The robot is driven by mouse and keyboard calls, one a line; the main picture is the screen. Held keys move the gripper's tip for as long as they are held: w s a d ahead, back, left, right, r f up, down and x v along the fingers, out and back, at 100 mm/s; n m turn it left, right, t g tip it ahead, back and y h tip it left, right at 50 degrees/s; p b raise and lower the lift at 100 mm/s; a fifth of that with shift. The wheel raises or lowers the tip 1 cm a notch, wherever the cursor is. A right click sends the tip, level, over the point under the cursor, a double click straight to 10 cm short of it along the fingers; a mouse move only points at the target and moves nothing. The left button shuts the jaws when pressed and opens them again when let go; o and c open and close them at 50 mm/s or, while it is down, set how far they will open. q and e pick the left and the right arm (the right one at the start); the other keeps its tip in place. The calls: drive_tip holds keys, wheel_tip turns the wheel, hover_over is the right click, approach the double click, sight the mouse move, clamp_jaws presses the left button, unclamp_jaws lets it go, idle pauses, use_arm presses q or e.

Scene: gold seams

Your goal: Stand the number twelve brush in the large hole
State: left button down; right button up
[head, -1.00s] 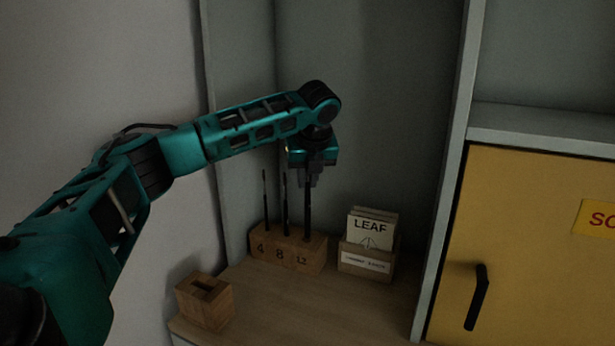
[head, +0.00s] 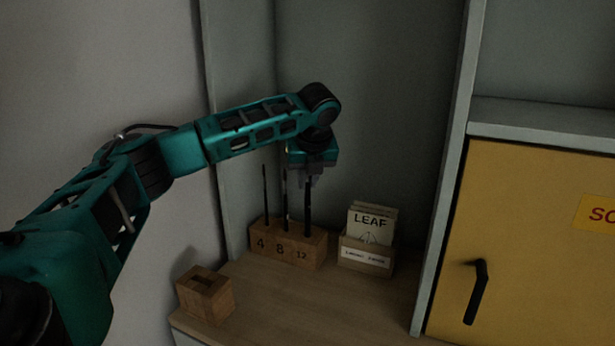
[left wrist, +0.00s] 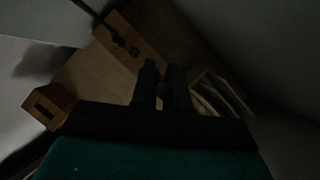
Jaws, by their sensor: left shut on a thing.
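The wooden block (head: 290,258) stands on the shelf, its front marked 4, 8 and 12; part of it also shows in the left wrist view (left wrist: 140,30). The number twelve brush (head: 307,212) is dark, thin and upright at the 12 end. Its lower end meets the block's top there; I cannot tell how deep it sits. My left gripper (head: 309,180) is above it, shut on its upper part. In the left wrist view the dark fingers (left wrist: 161,80) hide most of the brush. Two thinner brushes, number four (head: 265,195) and number eight (head: 285,200), stand upright in the block.
A small wooden box with a slot (head: 206,297) is at the shelf's front left. A card holder (head: 365,258) with LEAF cards stands right of the block. An upright panel (head: 445,190) and a yellow door (head: 540,250) are farther right. The shelf's front middle is clear.

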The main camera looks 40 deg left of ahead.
use_arm(q)
drive_tip(key=shift+f, duration=1.6)
drive_tip(key=shift+f, duration=0.25)
drive_tip(key=c, duration=1)
unclamp_jaws()
drive_tip(key=shift+c, duration=0.2)
approach(308, 189)
drive_tip(key=shift+v, duration=0.85)
